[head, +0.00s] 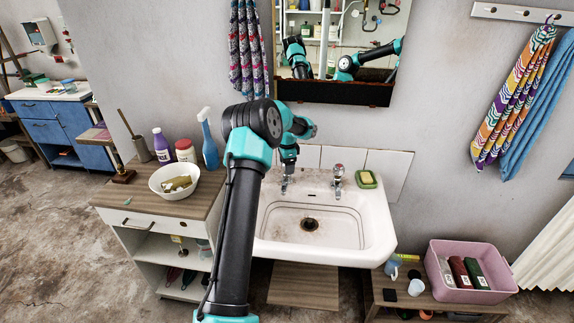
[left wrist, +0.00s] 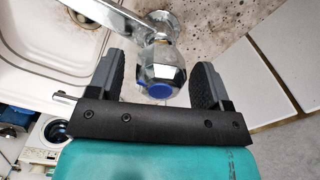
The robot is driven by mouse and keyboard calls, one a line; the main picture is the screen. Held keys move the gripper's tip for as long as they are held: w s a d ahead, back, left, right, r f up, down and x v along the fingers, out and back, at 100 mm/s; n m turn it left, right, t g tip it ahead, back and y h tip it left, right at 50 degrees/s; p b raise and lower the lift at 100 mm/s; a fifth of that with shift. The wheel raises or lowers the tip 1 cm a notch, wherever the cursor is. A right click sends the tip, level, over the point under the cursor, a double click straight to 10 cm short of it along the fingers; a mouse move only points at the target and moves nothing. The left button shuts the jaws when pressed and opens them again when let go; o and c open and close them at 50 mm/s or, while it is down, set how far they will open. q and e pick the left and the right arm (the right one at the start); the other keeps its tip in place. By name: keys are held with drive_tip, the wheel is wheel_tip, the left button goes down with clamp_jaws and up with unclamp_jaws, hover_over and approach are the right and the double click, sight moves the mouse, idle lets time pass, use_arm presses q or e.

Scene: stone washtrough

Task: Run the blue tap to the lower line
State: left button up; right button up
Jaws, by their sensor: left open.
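The white washbasin (head: 375,232) stands against the wall, with dark lines around its inner wall and a drain (head: 309,224) at its bottom. No water shows in it. The chrome tap (left wrist: 160,70) with a blue cap (left wrist: 155,88) fills the middle of the left wrist view. My left gripper (left wrist: 160,82) is open, with one finger on each side of the tap's knob; contact cannot be told. In the head view my left gripper (head: 289,152) is over the left tap and hides its top. The red-topped tap (head: 338,174) stands to the right. My right gripper is not in view.
A green soap dish (head: 367,180) sits on the basin's right back corner. A mirror (head: 330,92) hangs above. A pink crate (head: 440,276) stands lower right.

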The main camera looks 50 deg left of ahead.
use_arm(q)
drive_tip(key=c, duration=0.9)
drive_tip(key=shift+n, duration=3.2)
drive_tip(key=o, duration=0.9)
drive_tip(key=shift+r, duration=0.1)
